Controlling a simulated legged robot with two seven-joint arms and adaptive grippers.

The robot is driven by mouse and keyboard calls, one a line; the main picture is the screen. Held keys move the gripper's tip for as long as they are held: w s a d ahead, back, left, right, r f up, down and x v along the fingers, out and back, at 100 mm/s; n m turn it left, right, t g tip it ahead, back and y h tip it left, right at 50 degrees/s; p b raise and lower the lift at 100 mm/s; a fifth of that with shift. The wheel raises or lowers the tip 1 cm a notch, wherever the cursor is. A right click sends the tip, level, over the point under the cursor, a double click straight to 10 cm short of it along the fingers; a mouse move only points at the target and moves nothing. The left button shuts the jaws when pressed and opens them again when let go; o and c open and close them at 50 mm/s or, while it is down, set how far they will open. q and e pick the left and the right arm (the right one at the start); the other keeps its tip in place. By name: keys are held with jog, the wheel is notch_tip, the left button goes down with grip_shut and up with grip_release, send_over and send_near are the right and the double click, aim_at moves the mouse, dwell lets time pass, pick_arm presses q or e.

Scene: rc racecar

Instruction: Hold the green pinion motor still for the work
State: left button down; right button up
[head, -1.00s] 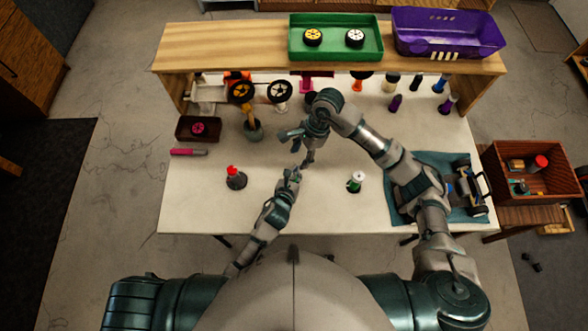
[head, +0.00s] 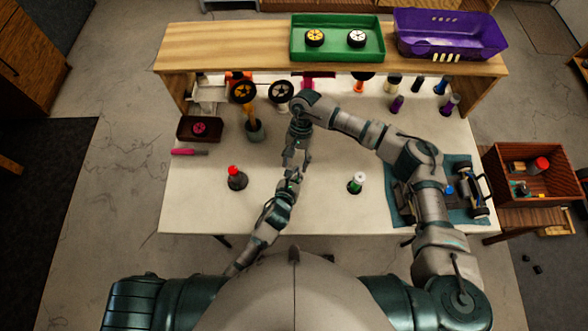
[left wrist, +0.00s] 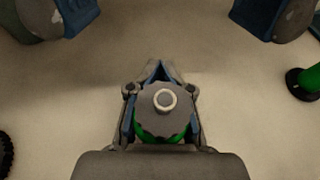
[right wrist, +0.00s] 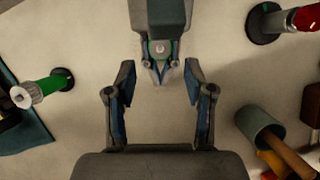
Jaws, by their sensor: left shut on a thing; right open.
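The green pinion motor (left wrist: 162,119) is a short green cylinder with a grey cap and a pale ring on top. My left gripper (left wrist: 162,100) is shut around it and holds it over the table. The motor also shows in the right wrist view (right wrist: 160,48), between the left fingers. My right gripper (right wrist: 163,98) is open and empty, its two fingers facing the left gripper. In the head view, the right gripper (head: 296,160) is just beyond the left gripper (head: 291,186), and the motor is too hidden to make out.
A green piece with a white top (head: 357,183) stands to the right, and a red-topped one (head: 237,178) to the left. A car (head: 465,190) lies on a teal mat at the right. A shelf (head: 230,50) spans the back. The front left table is clear.

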jog(key=x, duration=0.4)
